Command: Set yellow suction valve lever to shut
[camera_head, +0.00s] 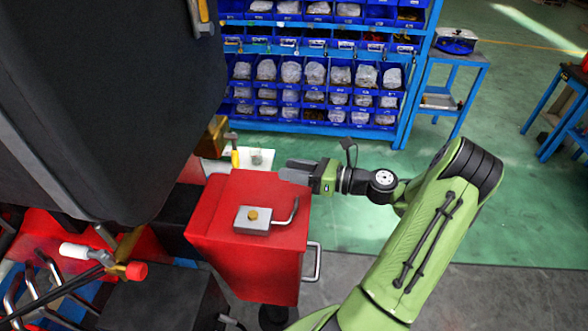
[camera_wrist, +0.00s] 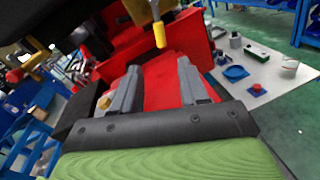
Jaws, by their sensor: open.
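The yellow lever (camera_head: 235,158) shows beyond the far left edge of a red box, its yellow grip pointing down from a grey metal stem. In the wrist view, the yellow lever (camera_wrist: 159,34) hangs at the top centre, ahead of the fingertips and apart from them. My gripper (camera_head: 288,172) is at the far right edge of the red box, to the right of the lever. In the wrist view, my gripper (camera_wrist: 158,76) has its two grey fingers spread with nothing between them. The shut marking of the valve cannot be made out.
The red box (camera_head: 228,204) carries a grey block (camera_head: 252,219) with a yellow knob and bent handle. A big dark body (camera_head: 110,90) fills the upper left. A blue rack (camera_head: 315,129) of bins stands behind.

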